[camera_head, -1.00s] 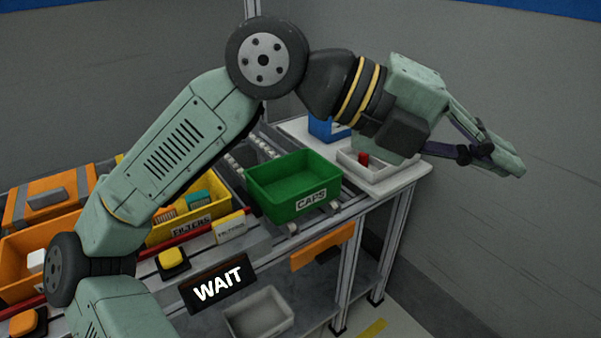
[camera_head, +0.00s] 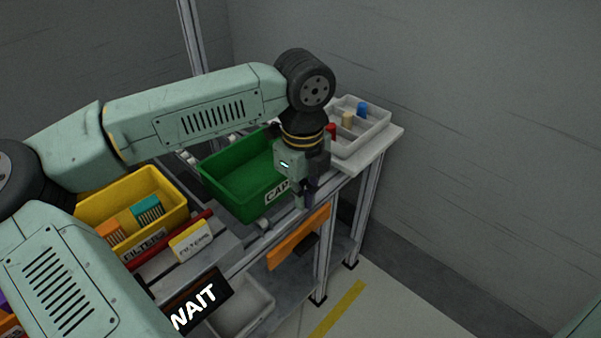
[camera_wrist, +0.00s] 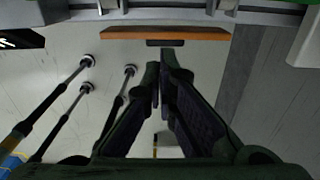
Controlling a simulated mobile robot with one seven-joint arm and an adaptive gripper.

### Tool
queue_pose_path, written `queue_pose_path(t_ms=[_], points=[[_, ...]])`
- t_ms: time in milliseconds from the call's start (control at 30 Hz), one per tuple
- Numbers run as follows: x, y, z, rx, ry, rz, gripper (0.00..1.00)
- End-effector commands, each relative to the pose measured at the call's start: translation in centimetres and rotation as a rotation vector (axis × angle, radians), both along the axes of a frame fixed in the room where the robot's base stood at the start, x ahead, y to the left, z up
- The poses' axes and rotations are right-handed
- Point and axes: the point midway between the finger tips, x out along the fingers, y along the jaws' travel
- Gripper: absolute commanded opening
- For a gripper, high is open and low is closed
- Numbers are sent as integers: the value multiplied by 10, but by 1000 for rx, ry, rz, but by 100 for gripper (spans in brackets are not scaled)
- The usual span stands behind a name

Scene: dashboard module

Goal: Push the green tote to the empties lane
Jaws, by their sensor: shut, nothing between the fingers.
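The green tote (camera_head: 232,188), labelled CAPS, sits on the workbench in the middle of the head view. Its inside looks empty where I can see it. My gripper (camera_head: 304,203) points down just beyond the tote's front right corner and hides part of that end and its label. I cannot tell whether it touches the tote. In the wrist view my gripper's fingers (camera_wrist: 162,82) are together with nothing between them, above the floor at the bench's front side. No lane marked for empties can be read.
A yellow bin (camera_head: 172,188) with orange and teal boxes stands left of the tote. A pale divided tray (camera_head: 375,135) with small coloured parts is behind it to the right. A WAIT sign (camera_head: 197,303) and orange panel (camera_head: 290,245) are at the bench front. Open floor lies right.

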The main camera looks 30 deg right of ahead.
Motion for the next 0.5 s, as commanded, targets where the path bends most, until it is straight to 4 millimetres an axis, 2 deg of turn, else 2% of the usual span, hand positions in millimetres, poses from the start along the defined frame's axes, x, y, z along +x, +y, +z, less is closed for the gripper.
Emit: queue_pose_path(t_ms=[133,200,300,500], points=[[-2,0,-29,-1,5,-4,0],[13,4,-23,-3,2,4,0],[25,9,-24,-3,2,1,0],[37,13,-26,-2,0,-2,0]])
